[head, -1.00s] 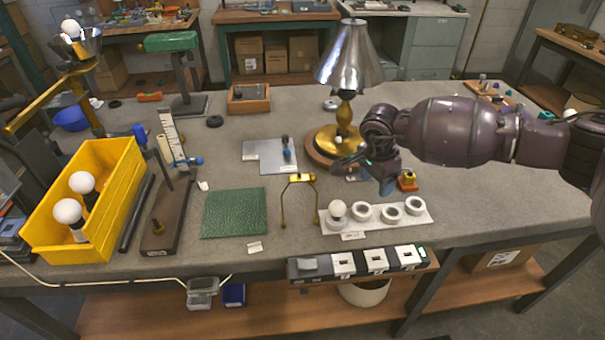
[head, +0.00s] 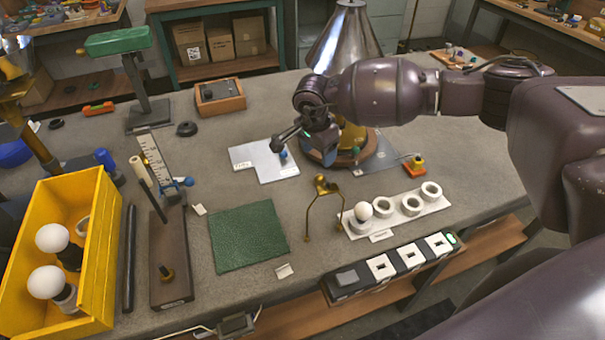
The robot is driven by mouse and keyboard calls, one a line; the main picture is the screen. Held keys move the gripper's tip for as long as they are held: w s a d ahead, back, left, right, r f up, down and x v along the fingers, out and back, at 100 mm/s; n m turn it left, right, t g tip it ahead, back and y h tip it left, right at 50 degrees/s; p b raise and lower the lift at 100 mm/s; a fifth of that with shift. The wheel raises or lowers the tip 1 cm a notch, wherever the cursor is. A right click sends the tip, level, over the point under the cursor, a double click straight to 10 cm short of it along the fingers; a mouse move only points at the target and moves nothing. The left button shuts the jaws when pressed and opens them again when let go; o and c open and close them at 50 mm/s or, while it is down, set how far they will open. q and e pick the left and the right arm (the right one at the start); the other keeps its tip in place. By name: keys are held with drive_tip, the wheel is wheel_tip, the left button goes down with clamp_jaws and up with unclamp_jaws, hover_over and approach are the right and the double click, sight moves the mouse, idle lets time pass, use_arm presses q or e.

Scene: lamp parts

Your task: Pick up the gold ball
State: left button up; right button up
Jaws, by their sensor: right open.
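I cannot make out a separate gold ball for certain. The brass lamp base (head: 352,139) is partly hidden behind my right arm. My right gripper (head: 280,142) is open, its dark fingers pointing left over the light grey plate near the lamp. It looks empty and is apart from the harp, which is below and to its right. My left gripper is out of view.
A white strip (head: 393,225) holds a bulb and white rings. A green mat (head: 246,237) lies left of the harp. A yellow bin (head: 98,255) with bulbs stands at left. A steel lampshade (head: 345,42) rises behind my right arm. Bare table lies left of the grey plate.

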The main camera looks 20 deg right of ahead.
sight(319, 176)
drive_tip(key=f, duration=0.7)
drive_tip(key=d+f, duration=0.1)
drive_tip(key=f, duration=0.2)
drive_tip(key=shift+w+f, duration=0.35)
drive_tip(key=shift+w, duration=0.05)
drive_tip(key=shift+d, duration=0.1)
drive_tip(key=c, duration=1)
